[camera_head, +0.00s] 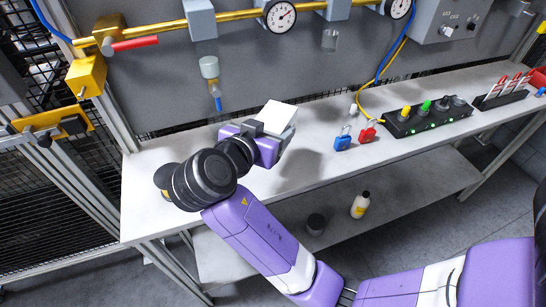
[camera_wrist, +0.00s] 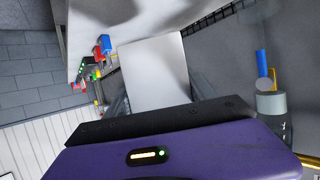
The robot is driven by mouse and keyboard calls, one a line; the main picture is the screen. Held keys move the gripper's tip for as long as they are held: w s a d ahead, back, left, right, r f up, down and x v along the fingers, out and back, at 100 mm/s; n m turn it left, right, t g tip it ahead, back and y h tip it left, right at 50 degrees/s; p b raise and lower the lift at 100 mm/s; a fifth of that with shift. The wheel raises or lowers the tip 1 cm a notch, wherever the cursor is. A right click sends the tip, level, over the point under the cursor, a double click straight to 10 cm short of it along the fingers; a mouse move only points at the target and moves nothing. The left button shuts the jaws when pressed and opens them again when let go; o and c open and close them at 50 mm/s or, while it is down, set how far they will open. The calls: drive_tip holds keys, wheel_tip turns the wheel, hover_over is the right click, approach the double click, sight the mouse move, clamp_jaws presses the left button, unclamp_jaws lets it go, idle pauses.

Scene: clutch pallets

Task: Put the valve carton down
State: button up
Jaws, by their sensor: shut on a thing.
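The valve carton is a plain white box (camera_head: 277,115) held above the left part of the white bench (camera_head: 330,170) in the head view. In the wrist view the white carton (camera_wrist: 154,72) stands out past the dark gripper body, filling the middle. My gripper (camera_head: 266,127) is shut on the carton. In the wrist view my gripper's fingers (camera_wrist: 154,98) lie at both sides of it. The carton's underside is hidden, and I cannot tell how high it is above the bench.
Blue (camera_head: 343,139) and red (camera_head: 367,132) padlocks lie right of the carton, before a black box with colored knobs (camera_head: 428,117). A valve with a blue tip (camera_head: 211,78) hangs from the back panel, left of the carton. The bench's front middle is clear.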

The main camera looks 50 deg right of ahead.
wheel_tip(320, 180, down, 10)
drive_tip(key=shift+f, duration=0.1)
idle(0.4)
drive_tip(key=o, duration=1.7)
drive_tip(key=b+v, duration=0.1)
drive_tip(key=v, duration=1.1)
drive_tip(key=shift+b, duration=0.3)
